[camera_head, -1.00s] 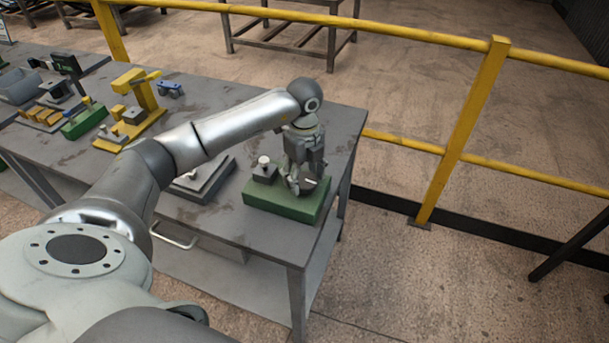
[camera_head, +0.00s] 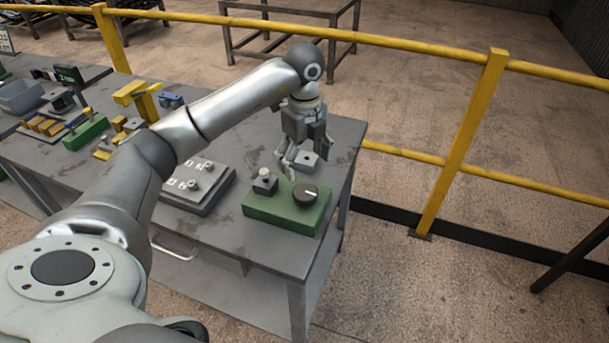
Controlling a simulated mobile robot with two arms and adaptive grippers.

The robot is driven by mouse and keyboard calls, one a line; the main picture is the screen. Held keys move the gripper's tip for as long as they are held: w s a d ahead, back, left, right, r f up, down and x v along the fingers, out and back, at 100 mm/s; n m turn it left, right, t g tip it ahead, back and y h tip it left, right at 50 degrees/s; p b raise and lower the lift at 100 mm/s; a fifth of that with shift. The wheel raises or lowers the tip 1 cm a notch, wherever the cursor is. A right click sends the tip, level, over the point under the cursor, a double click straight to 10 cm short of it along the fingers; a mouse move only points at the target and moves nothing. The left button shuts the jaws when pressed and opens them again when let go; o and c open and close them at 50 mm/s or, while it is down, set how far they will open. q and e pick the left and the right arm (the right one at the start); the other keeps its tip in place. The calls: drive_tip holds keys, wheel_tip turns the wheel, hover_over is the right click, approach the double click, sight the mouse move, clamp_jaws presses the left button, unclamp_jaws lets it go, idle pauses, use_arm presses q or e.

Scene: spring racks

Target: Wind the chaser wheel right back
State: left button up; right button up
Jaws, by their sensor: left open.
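A green block (camera_head: 263,207) sits near the right end of the grey table. On its right half is a round black dial (camera_head: 305,196) with a pale pointer line on top. This looks like the wheel, but no label on it is readable. A small grey box with a pale knob (camera_head: 265,182) stands on the block's left half. My left gripper (camera_head: 288,170) is open and empty, pointing down above the far side of the green block. It is apart from the dial, up and to its left in the picture. My right gripper is not in view.
A grey plate with several small knobs (camera_head: 197,183) lies left of the green block. A small grey piece (camera_head: 308,160) lies behind it. Yellow fixtures (camera_head: 142,97) and another green block (camera_head: 86,131) stand further left. A yellow railing (camera_head: 400,50) runs behind the table (camera_head: 345,135).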

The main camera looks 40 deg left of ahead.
use_arm(q)
drive_tip(key=shift+r, duration=1.35)
